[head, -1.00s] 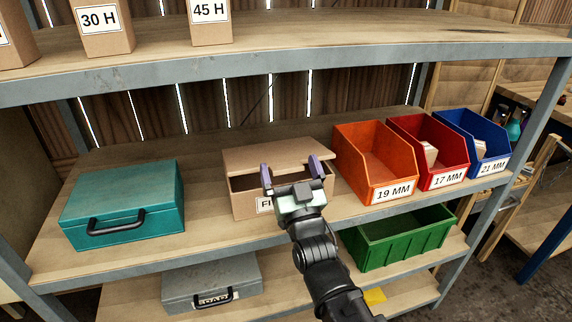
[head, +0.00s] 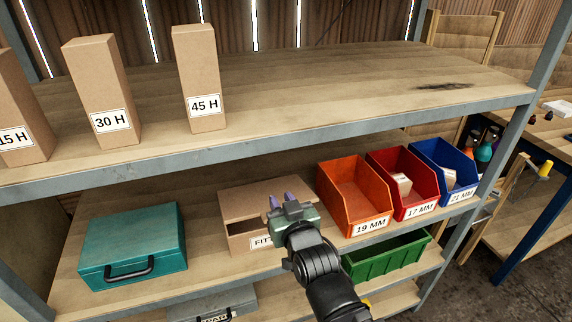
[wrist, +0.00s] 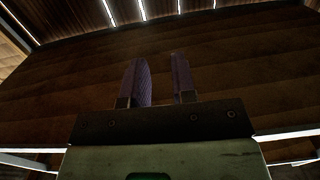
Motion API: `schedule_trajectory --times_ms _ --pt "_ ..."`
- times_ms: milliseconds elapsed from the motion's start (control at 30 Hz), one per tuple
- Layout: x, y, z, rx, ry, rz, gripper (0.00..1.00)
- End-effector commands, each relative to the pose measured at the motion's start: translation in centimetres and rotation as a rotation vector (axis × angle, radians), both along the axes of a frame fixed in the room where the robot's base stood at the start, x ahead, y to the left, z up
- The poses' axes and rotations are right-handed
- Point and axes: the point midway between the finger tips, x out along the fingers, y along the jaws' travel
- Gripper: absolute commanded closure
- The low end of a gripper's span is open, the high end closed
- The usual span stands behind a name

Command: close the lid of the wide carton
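The wide carton (head: 238,244) stands on the middle shelf, with a white label starting "FIT" on its front. Its lid (head: 248,203) is partly raised, and a dark gap shows under it at the front. My gripper (head: 282,199) is in front of the carton's right part and hides some of the lid, front and label. In the wrist view its two purple fingers (wrist: 160,82) point up, close together but apart, with nothing between them. The carton does not show there. I cannot tell whether the gripper touches the lid.
The upper shelf's edge (head: 280,137) runs above the carton. Narrow cartons, including 30 H (head: 103,85) and 45 H (head: 196,70), stand on it. A teal case (head: 130,240) is left of the carton; the orange bin (head: 352,190) is close on its right. A green bin (head: 388,257) is below.

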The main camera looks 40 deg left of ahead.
Motion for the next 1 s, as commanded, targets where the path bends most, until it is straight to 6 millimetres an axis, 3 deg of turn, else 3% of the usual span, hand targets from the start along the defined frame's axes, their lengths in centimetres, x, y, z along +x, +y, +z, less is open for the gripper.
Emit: schedule_trajectory --times_ms 33,167,300,433,600,867,1000 --pt "0.1 -0.1 5.3 -0.07 0.047 -0.001 0.83" --pt "-0.2 -1.0 9.2 -0.279 0.193 -0.002 1.0" --pt "-1.0 -3.0 13.8 -0.502 0.351 -0.008 1.0" --pt "-2.1 -5.1 16.9 -0.677 0.474 -0.015 1.0" --pt "-3.0 -6.8 17.8 -0.791 0.556 -0.021 1.0" --pt "-3.0 -6.8 16.5 -0.802 0.563 -0.021 1.0" --pt "-2.5 -6.1 14.9 -0.801 0.562 -0.021 1.0"
